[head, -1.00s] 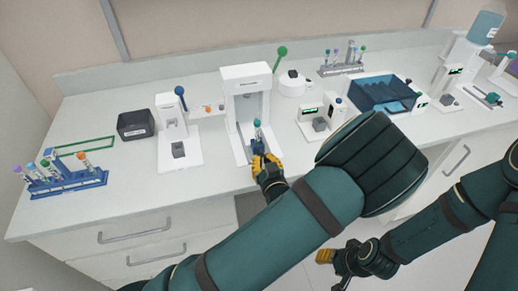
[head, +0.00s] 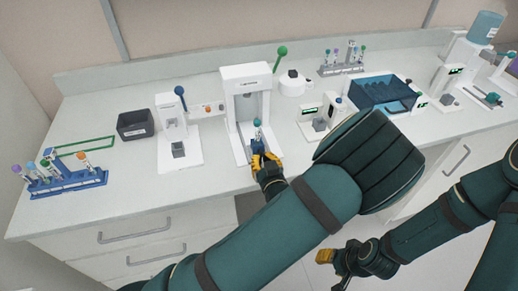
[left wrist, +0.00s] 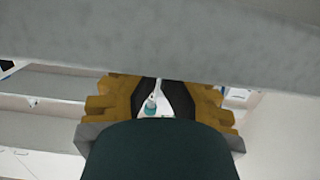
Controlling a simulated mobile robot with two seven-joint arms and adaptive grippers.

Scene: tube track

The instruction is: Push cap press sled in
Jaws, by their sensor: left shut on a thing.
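The cap press (head: 235,100) is a tall white frame with a green-knobbed lever, near the middle of the counter. Its sled (head: 249,150) is at the front of the press base, toward the counter edge. A tube with a teal cap (head: 257,123) stands upright on the sled, in front of the press opening. My left gripper (head: 264,159) is at the sled's front end and shut on it; the fingers hide the grip. In the left wrist view a teal cap (left wrist: 151,105) shows between the fingers. My right gripper (head: 325,256) hangs low, away from the counter; its jaws are unclear.
A smaller white device with a blue-knobbed lever (head: 168,115) and a dark box (head: 135,125) stand left of the press. A blue tube rack (head: 68,183) is at the far left. White devices and a blue bin (head: 385,95) stand to the right.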

